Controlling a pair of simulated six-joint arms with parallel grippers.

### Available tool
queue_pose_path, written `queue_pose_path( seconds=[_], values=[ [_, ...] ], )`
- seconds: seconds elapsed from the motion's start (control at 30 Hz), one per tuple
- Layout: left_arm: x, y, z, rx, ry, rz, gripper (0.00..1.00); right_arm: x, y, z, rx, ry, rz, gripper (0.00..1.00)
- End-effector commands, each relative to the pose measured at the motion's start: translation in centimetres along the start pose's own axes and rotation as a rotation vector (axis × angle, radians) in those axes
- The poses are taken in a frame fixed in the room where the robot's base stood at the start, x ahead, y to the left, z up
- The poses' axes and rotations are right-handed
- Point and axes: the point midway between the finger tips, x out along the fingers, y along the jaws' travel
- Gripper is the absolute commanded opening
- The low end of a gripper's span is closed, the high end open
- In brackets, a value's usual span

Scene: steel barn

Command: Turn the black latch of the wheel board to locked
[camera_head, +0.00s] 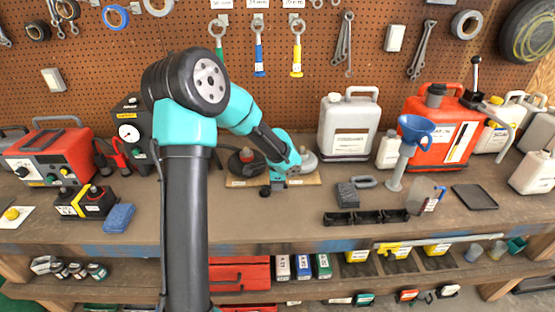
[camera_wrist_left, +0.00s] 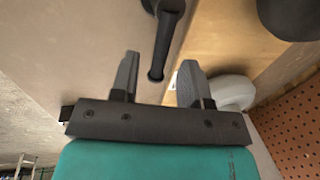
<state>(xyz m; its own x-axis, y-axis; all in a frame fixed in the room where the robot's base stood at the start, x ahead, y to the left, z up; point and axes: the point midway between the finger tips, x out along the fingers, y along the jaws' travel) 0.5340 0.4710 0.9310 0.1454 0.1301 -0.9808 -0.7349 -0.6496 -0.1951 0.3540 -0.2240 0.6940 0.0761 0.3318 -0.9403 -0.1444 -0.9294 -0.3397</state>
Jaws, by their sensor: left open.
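The wheel board (camera_head: 237,183) is a light wooden board on the bench, mostly behind my left arm; it also shows in the left wrist view (camera_wrist_left: 222,45). Its black latch (camera_wrist_left: 164,40) shows in the left wrist view as a dark lever with a rounded end. My left gripper (camera_wrist_left: 160,58) is open, with one finger on each side of the lever. Gaps show between the lever and both fingers; I cannot tell the depth between them. In the head view the left gripper (camera_head: 269,188) is at the board's front edge, and the latch cannot be made out. My right gripper is not seen.
A dark wheel (camera_head: 242,161) and a pale wheel (camera_head: 306,160) stand by the board. A white jug (camera_head: 347,127) is behind to the right. A grey block (camera_head: 347,195) and a black tray (camera_head: 365,217) lie right of the gripper.

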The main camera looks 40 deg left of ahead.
Motion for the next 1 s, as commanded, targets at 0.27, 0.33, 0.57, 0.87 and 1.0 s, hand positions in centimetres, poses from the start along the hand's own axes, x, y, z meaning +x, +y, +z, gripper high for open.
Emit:
queue_pose_path(
  seconds=[0.27, 0.33, 0.57, 0.87, 1.0],
  values=[
    [-5.2, -0.1, -0.1, 0.001, 0.004, -0.005, 0.42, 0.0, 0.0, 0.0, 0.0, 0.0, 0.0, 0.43],
    [-6.5, -0.1, -0.1, 0.0, 0.004, -0.004, 0.42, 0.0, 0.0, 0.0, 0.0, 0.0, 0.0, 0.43],
    [-10.9, 0.0, -0.1, 0.001, 0.004, -0.004, 0.42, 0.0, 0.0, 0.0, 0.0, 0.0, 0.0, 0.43],
    [-15.1, 0.0, -0.1, 0.002, 0.002, -0.001, 0.42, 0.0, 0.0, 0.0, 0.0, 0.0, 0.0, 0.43],
    [-15.6, 0.0, 0.0, 0.002, 0.002, 0.0, 0.42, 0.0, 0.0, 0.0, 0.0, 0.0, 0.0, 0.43]
  ],
)
